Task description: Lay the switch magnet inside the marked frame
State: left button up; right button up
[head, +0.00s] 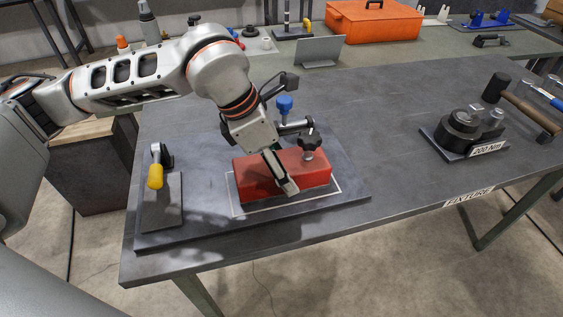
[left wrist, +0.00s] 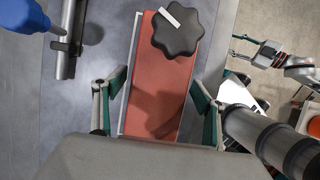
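The switch magnet is a red block (head: 253,177) with a black star knob (head: 309,143) on top. It lies flat on the dark plate, inside the white frame outline (head: 231,190) on the sides I can see in the head view. My left gripper (head: 285,187) reaches down over it from above. In the left wrist view the red block (left wrist: 160,75) and knob (left wrist: 178,33) lie between the two fingers (left wrist: 160,110), with gaps beside them. A white line (left wrist: 129,80) runs close along the block's left side there. My right gripper (left wrist: 250,48) shows small beside the table.
A blue-knobbed clamp (head: 285,105) stands close behind the block. A yellow-handled toggle clamp (head: 156,172) is on the plate's left. The table middle right of the plate is clear.

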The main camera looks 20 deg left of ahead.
pick_arm(q)
jog(key=shift+r, duration=0.1)
jog(key=p+v, duration=0.1)
jog(key=v, duration=1)
jog(key=shift+s+a+r, duration=0.2)
jog(key=shift+r, duration=0.25)
